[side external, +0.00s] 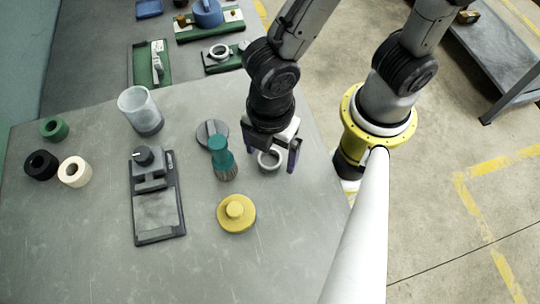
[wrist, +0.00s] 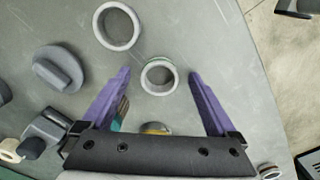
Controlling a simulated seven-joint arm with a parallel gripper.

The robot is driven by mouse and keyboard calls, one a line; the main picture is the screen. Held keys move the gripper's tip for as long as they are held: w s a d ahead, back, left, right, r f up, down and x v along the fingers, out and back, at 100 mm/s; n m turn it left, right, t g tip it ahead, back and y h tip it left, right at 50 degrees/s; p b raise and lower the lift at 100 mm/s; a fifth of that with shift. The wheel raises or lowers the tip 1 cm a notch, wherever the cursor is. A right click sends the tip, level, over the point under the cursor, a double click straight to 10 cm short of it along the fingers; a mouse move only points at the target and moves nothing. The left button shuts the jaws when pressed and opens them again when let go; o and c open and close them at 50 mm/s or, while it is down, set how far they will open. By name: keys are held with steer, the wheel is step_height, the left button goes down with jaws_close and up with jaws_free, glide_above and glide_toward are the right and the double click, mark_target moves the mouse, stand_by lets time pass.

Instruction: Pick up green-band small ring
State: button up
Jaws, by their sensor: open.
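A small pale grey ring (wrist: 143,79) lies flat on the grey table between my fingers, and it also shows in the side view (side external: 280,163).
A teal brush (side external: 222,160), a dark grey knobbed disc (side external: 206,133) and a yellow knobbed disc (side external: 236,213) stand close left of my gripper. A black fixture (side external: 158,205), a clear cup (side external: 140,110) and green (side external: 54,128), black and cream rolls stand farther left.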

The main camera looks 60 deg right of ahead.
jaws_close()
stand_by(0.3)
steer(key=shift+r, duration=0.15)
